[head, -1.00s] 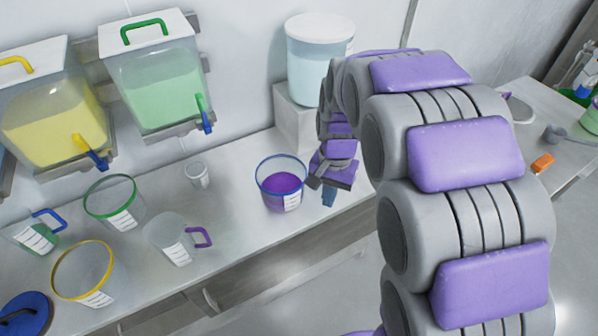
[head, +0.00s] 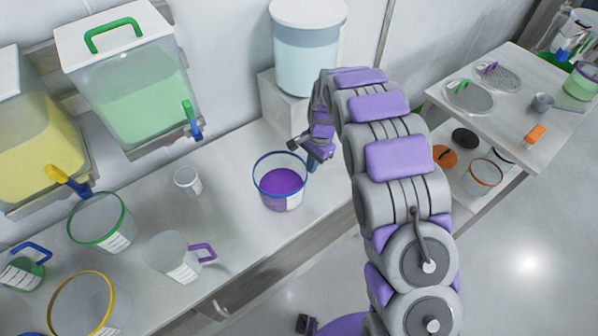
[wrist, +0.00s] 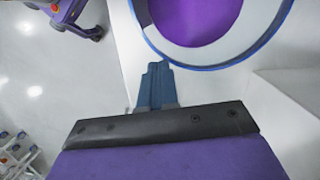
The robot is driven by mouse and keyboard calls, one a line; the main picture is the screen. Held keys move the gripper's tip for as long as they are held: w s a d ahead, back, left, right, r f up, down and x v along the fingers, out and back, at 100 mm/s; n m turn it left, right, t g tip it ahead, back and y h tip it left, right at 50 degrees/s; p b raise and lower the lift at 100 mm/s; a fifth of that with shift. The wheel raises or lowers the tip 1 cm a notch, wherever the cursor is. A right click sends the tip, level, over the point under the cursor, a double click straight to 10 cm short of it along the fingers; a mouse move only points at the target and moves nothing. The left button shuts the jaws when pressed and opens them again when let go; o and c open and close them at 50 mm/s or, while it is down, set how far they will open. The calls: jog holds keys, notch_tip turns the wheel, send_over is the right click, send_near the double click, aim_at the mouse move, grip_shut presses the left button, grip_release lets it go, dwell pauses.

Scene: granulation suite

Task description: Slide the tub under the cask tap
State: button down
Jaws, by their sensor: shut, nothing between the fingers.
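The clear tub with a blue rim (head: 276,206) and purple contents stands upright on the bench. Its rim also shows at the top of the wrist view (wrist: 222,67). My gripper (head: 313,164) is shut and empty, just right of the tub near its rim. In the wrist view its blue fingertips (wrist: 157,70) point at the rim; I cannot tell whether they touch.
A small cup (head: 187,181), a jug with a purple handle (head: 175,257), a green-rimmed tub (head: 97,243) and a yellow-rimmed tub (head: 82,308) stand left of the tub. A lidded pail (head: 308,50) sits on a block behind it. The bench's front edge is close.

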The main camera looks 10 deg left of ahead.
jog(key=b, duration=0.2)
send_over(283, 197)
jog(key=shift+w+a, duration=0.1)
jog(key=shift+a, duration=0.2)
jog(key=shift+d+f, duration=0.2)
jog(key=shift+f, duration=0.3)
jog(key=shift+d+f+p, duration=0.15)
jog(key=shift+d+p, duration=0.05)
jog(key=shift+p, duration=0.1)
jog(key=shift+f, duration=0.1)
jog(key=w+d+p, duration=0.3)
jog(key=w+d, duration=0.5)
jog(key=w, duration=0.3)
jog(key=w+d+p, duration=0.3)
jog(key=w+d, duration=0.5)
jog(key=w, duration=0.3)
jog(key=shift+w+f, duration=0.2)
jog(key=shift+f, duration=0.05)
jog(key=shift+r, duration=0.1)
